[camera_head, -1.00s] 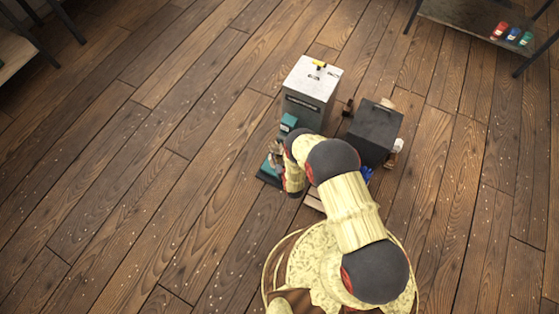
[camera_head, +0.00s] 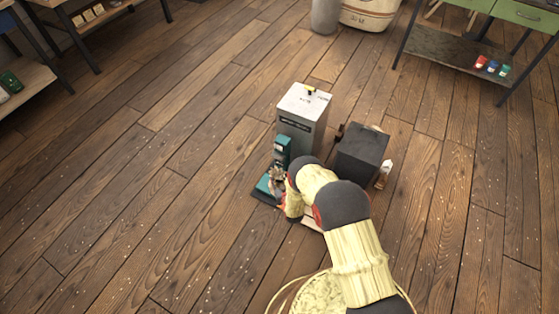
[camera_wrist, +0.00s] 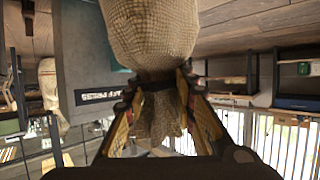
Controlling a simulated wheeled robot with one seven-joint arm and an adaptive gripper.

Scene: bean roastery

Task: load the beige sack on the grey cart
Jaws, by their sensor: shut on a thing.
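My gripper (camera_wrist: 160,110) is shut on the gathered neck of a beige woven sack (camera_wrist: 150,35) in the wrist view. The sack's full body extends from the jaws toward the floor side of that picture, which appears upside down. In the head view my gripper (camera_head: 277,178) is small, beside a teal machine (camera_head: 282,148) with a low base; the sack is hard to make out there. I cannot identify a grey cart for certain in either view.
A tall grey cabinet (camera_head: 302,118) stands just behind the teal machine, with a dark box (camera_head: 361,153) to its right. A green-topped bench (camera_head: 520,12), shelves (camera_head: 100,15) and a cream container (camera_head: 370,14) stand farther back. The floor to the left is clear.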

